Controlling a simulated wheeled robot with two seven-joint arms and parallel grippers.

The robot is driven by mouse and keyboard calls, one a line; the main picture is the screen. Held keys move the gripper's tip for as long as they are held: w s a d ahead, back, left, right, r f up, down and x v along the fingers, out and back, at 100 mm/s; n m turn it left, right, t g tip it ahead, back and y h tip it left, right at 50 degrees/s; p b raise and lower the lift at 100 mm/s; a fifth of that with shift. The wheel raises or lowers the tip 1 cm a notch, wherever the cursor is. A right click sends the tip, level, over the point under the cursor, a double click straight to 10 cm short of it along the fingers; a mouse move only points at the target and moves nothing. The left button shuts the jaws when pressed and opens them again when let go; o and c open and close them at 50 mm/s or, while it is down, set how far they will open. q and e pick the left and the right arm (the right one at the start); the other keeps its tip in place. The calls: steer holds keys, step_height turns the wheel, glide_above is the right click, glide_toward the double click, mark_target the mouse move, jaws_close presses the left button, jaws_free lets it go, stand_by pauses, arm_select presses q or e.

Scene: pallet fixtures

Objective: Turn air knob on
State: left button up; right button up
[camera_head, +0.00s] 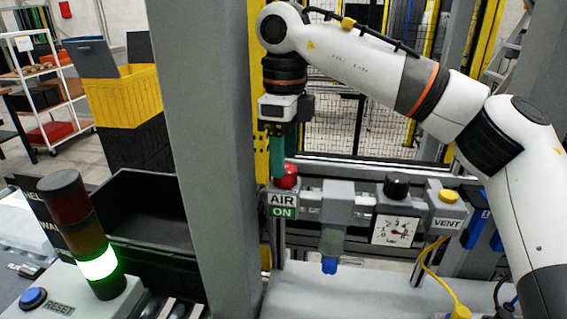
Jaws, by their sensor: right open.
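The red air knob (288,178) sits on top of the grey air unit, above a label (282,205) that reads AIR with ON on green. My right gripper (283,165) points down from above, open, with a green finger beside and partly in front of the knob at its left. I cannot tell whether a finger touches the knob. The far finger is mostly hidden. My left gripper is not in view.
Right of the knob on the same rail are a grey filter with a blue bottom (330,262), a pressure gauge (394,229) with a black knob, and a VENT box (446,212) with a yellow button. A thick grey post (205,130) stands close left. A signal tower (80,235) glows green.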

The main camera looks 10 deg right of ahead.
mark_target(289, 180)
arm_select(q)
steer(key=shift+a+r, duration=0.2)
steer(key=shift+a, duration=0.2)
arm_select(e)
steer(key=shift+f, duration=1.3)
steer(key=c, duration=1)
steer(key=shift+n+p, duration=0.3)
steer(key=shift+n, duration=0.4)
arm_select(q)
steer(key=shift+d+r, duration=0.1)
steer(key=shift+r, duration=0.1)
arm_select(e)
steer(key=o, duration=1)
